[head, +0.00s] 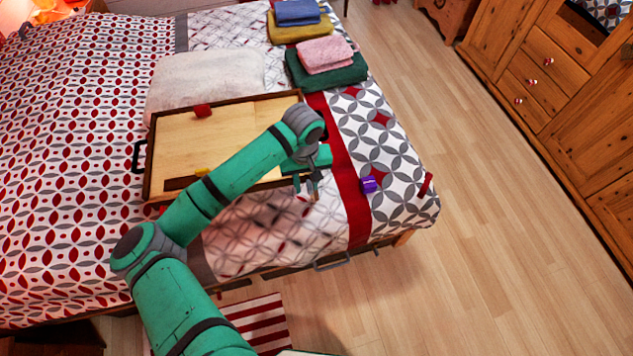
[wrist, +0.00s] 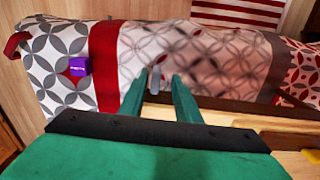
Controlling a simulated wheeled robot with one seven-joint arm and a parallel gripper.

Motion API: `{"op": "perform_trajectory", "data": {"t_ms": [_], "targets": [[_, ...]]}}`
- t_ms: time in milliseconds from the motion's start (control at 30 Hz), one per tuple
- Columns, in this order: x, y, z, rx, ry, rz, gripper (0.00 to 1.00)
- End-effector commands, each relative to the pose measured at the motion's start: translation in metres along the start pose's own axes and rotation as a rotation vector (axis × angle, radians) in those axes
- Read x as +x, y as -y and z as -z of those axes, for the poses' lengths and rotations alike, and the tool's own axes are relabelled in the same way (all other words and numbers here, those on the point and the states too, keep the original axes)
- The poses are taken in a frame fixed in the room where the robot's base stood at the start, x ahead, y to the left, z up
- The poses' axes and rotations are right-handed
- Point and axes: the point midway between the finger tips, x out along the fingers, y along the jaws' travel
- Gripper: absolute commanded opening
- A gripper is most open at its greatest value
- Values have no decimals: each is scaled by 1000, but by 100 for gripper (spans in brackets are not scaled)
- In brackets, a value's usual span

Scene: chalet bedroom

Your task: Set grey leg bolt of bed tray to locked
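The bed tray (head: 235,140) is a shallow wooden tray with a dark rim, lying on the bed. In the wrist view, part of its pale wood and dark edge (wrist: 240,122) shows at the lower right. A small upright grey piece, which looks like the leg bolt (wrist: 155,80), stands at the tray's near edge. My gripper (head: 306,190) is at the tray's right front corner. In the wrist view, the fingers of my gripper (wrist: 158,84) are apart, with the grey piece showing between them. I cannot tell whether they touch it, or whether the bolt is locked.
A red object (head: 203,110) lies on the tray, and a yellow one (head: 203,172) shows beside my arm. A purple box (head: 369,185) sits on the bed right of my gripper. Folded towels (head: 325,60) lie farther back. The floor right of the bed is clear up to a wooden wardrobe (head: 560,80).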

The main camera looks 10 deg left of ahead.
Motion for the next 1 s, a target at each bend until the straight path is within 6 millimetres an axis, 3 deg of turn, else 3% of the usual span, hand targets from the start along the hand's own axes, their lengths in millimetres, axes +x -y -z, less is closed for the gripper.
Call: {"op": "perform_trajectory", "data": {"t_ms": [267, 700, 1000], "targets": [[-18, -5, 0, 7, -2, -1, 30], [-93, 2, 4, -6, -1, 0, 30], [-108, 2, 4, -5, 0, 0, 30]]}}
